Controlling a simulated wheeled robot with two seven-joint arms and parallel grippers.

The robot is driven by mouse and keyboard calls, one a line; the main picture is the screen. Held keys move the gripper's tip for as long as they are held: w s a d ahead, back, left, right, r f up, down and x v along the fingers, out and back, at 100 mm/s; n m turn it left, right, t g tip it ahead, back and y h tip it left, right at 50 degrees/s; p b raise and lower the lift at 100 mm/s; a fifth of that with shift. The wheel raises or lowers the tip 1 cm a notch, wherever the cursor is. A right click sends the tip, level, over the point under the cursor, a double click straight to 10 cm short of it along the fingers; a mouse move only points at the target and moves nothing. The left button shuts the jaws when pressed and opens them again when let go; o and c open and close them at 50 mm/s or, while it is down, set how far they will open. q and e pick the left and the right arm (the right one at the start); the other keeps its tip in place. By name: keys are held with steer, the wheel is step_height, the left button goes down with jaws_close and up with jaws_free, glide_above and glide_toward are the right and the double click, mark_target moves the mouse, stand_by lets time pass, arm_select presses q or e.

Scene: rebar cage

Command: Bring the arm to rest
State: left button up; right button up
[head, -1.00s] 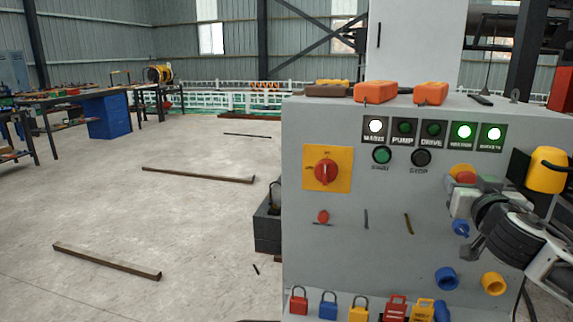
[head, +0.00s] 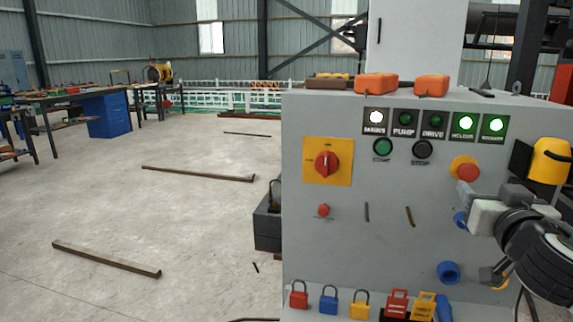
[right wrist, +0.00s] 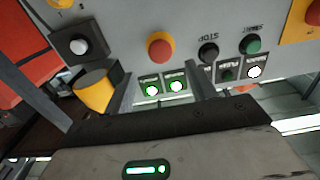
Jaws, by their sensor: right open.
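My right gripper (head: 464,204) is in front of the right side of a grey control cabinet (head: 330,248), below a red mushroom button (head: 468,172) on a yellow plate. It is open, and nothing shows between its fingers. In the right wrist view its two fingers (right wrist: 160,88) stand apart, with the cabinet face beyond and the red button (right wrist: 160,47) clear of them. Part of my right forearm shows at the right edge of the head view. My left gripper is not in view.
The cabinet carries a red rotary switch (head: 327,164), lit green lamps (head: 464,124) and a row of padlocks (head: 330,301) along its bottom. A yellow box-like part (head: 549,161) juts out at right. Open floor with several steel bars (head: 105,259) lies to the left.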

steer(key=s+a+f+n+g+y+p, duration=0.1)
steer(key=s+a+f+n+y, duration=0.1)
steer(key=a+f, duration=0.4)
steer(key=s+a+f+n+g+y, duration=0.1)
steer(key=s+a+f+g+y, duration=0.15)
steer(key=f, duration=0.65)
steer(key=s+a+f+n+g+y+p, duration=0.1)
steer(key=s+a+f+n+y, duration=0.1)
steer(key=a+f, duration=0.4)
steer(key=s+a+f+g, duration=0.1)
steer(key=s+a+f, duration=0.1)
steer(key=s+f, duration=0.5)
steer(key=s+a+f+g+y, duration=0.1)
steer(key=s+a+f, duration=0.2)
steer(key=s+f, duration=0.4)
steer(key=s, duration=0.2)
steer(key=shift+s+f, duration=0.3)
steer(key=shift+s, duration=0.05)
